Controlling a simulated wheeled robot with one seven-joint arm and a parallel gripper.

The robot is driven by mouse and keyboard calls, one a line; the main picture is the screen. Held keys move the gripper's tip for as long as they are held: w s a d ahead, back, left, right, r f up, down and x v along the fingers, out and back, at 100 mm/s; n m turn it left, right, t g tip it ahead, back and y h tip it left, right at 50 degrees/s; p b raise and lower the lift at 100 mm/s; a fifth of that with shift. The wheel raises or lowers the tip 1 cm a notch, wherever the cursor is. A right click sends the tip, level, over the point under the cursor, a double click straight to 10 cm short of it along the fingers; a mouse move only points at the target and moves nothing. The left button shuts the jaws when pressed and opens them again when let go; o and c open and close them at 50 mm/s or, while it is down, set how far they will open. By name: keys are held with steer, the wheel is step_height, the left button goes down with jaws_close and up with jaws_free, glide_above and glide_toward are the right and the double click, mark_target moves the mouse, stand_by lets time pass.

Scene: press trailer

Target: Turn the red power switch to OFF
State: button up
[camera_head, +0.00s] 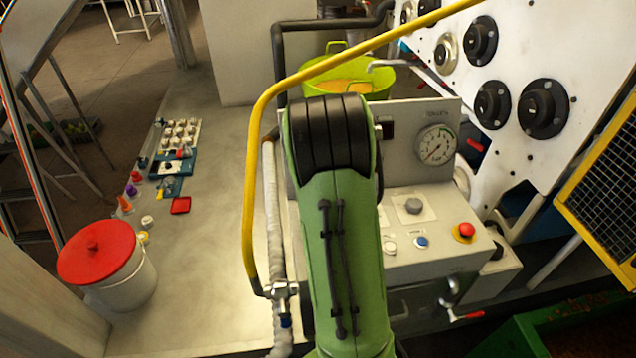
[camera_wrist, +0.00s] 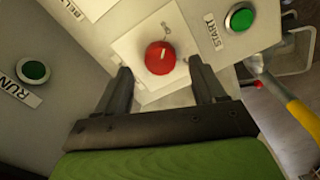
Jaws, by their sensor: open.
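The red power switch (camera_wrist: 160,58) is a round red knob on a white square plate (camera_wrist: 126,48), seen in the wrist view. A small pale mark shows near its upper edge; small lettering on the plate is too blurred to read. My gripper (camera_wrist: 159,67) is open, with one finger on each side of the knob and gaps between. Whether the fingertips reach the knob's depth I cannot tell. In the head view my green arm hides the knob and the gripper.
Green buttons labelled RUN (camera_wrist: 34,72) and START (camera_wrist: 239,18) flank the switch. The head view shows a red mushroom button (camera_head: 466,230), a gauge (camera_head: 436,145) and a yellow pipe (camera_head: 250,190) left of my arm. A red-lidded bucket (camera_head: 108,268) stands at left.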

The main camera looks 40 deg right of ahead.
step_height(320, 180, up, 13)
steer(key=p, duration=0.1)
stand_by(0.4)
steer(key=s+a+r+m+t, duration=0.2)
steer(key=s+a, duration=0.2)
steer(key=a, duration=0.5)
steer(key=s+a+r+m+t, duration=0.1)
steer(key=s+a+r+m, duration=0.15)
steer(key=a, duration=0.55)
steer(key=s+a+f+m+t+b, duration=0.1)
steer(key=s+a+f+m+t, duration=0.1)
steer(key=s+a, duration=0.4)
steer(key=s+f, duration=0.1)
steer(key=s, duration=0.2)
steer(key=shift+s+f+t, duration=0.2)
steer(key=shift+f+t, duration=0.1)
